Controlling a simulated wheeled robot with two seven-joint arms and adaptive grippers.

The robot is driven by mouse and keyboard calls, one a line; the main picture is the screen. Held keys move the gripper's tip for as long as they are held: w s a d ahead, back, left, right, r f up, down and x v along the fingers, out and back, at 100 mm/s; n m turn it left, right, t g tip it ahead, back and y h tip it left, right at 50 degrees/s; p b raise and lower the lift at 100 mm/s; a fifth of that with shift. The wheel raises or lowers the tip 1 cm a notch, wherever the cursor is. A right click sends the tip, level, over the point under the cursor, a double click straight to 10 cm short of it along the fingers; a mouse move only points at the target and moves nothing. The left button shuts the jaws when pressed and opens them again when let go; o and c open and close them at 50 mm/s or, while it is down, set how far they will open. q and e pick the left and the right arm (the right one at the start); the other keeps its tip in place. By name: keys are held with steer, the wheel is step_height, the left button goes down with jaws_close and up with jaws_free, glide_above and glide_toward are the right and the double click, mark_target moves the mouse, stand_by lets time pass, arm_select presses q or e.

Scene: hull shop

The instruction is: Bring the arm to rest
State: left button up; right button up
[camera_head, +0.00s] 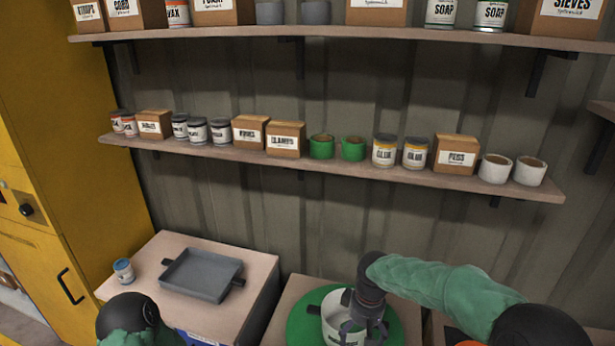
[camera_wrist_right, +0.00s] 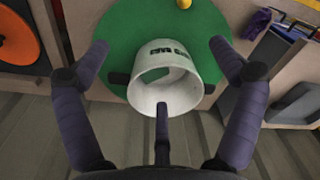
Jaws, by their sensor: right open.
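My right gripper (camera_head: 364,318) hangs at the white pot (camera_head: 331,308) at the bottom of the head view. In the right wrist view the gripper (camera_wrist_right: 160,78) has its fingers spread wide. Two fingers are on either side of the pot (camera_wrist_right: 180,90), and the third shows across its open mouth; I cannot tell whether it touches. The pot has dark side handles and dark lettering, and stands on a round green mat (camera_wrist_right: 125,35). My left gripper is out of view; only part of my left arm shows at the lower left.
A grey tray (camera_head: 200,274) and a small jar (camera_head: 123,270) are on the bench to the left. A shelf (camera_head: 340,166) with boxes, jars and cups runs along the wall, with another above. A yellow cabinet (camera_head: 50,150) stands at the left. An orange disc (camera_wrist_right: 17,40) is beside the mat.

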steer(key=s+a+f+m+y, duration=0.15)
steer(key=s+f, duration=0.25)
steer(key=f, duration=0.7)
steer(key=s+a+f+m+y, duration=0.2)
steer(key=s+f+m, duration=0.4)
steer(key=s+f, duration=1)
steer(key=shift+s+f+t, duration=0.15)
steer(key=shift+s+t, duration=0.15)
steer(key=shift+s, duration=0.85)
steer(key=shift+a+m, duration=0.15)
steer(key=shift+m, duration=0.1)
